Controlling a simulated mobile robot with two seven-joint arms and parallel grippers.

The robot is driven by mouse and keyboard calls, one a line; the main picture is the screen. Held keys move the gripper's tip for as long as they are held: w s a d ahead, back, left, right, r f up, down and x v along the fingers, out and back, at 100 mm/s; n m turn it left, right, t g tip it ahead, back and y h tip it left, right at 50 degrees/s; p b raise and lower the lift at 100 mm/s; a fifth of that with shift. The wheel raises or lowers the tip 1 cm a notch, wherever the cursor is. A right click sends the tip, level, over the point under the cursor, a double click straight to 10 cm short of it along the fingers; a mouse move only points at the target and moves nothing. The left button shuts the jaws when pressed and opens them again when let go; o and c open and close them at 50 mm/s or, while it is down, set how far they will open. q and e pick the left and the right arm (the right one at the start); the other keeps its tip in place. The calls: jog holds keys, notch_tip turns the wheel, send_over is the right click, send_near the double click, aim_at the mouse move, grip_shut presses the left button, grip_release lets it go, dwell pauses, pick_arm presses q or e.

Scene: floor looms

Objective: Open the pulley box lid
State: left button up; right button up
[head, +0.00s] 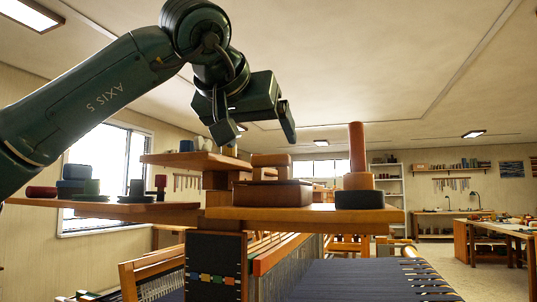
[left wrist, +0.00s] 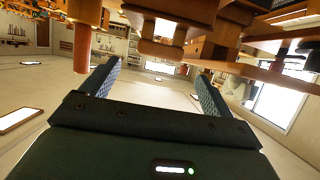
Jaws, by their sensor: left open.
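A dark reddish-brown box (head: 272,193), which looks like the pulley box, sits on a wooden shelf (head: 300,214) in the head view. A flat lid covers it, and small brown wooden blocks show just above or behind it. My left gripper (head: 257,135) hangs above the box, its two fingers apart with nothing between them. In the left wrist view, its fingers (left wrist: 155,85) also stand wide apart and empty. That view is upside down, and I cannot clearly tell the box there. My right gripper is in neither view.
A left shelf (head: 110,208) holds dark and green spools. A loom with dark cloth (head: 365,280) lies below.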

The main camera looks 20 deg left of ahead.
pick_arm(q)
jog(key=x, duration=0.6)
jog(key=shift+c, duration=0.2)
